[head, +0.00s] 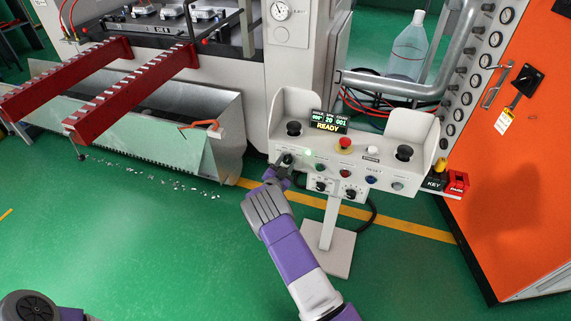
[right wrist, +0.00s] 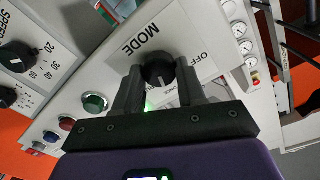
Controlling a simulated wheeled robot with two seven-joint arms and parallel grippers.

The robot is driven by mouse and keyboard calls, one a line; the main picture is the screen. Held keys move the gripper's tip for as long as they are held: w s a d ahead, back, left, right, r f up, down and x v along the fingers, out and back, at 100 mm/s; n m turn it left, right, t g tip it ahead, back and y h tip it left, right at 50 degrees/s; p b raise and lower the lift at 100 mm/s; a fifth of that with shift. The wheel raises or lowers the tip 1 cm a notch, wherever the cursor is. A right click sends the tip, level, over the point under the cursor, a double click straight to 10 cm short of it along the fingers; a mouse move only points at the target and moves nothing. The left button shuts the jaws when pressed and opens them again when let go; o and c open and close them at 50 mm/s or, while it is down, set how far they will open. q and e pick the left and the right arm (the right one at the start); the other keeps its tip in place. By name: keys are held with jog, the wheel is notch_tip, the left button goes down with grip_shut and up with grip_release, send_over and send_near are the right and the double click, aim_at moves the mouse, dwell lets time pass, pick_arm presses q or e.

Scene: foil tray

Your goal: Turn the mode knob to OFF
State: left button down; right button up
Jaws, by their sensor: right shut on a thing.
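The mode knob (right wrist: 158,70) is black and round, on a light panel with the word MODE beside it. OFF is printed near the knob's right side in the right wrist view; other labels are partly hidden by a finger. My right gripper (head: 282,168) is at the left end of the control console (head: 325,177) in the head view. Its two dark fingers stand on either side of the knob and are shut on it. A light pointer mark shows on the knob, but I cannot tell clearly which label it points to. My left gripper is not in view.
A red emergency button (head: 345,143), a green button (right wrist: 95,103) and speed knob (right wrist: 8,97) are nearby. An orange cabinet (head: 520,170) stands right, a metal bin (head: 228,120) left. Green floor in front is open.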

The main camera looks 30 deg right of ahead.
jog(key=n+b, duration=0.1)
jog(key=n, duration=0.2)
jog(key=shift+f+n, duration=0.1)
jog(key=shift+n, duration=0.3)
jog(key=n+b, duration=0.1)
jog(key=n, duration=0.2)
jog(key=shift+a+n, duration=0.1)
jog(key=shift+n, duration=0.3)
jog(key=n, duration=0.4)
jog(key=shift+n+t, duration=0.3)
jog(key=shift+t, duration=0.1)
jog(key=shift+n, duration=1.8)
jog(key=o, duration=1.1)
jog(key=shift+c, duration=0.2)
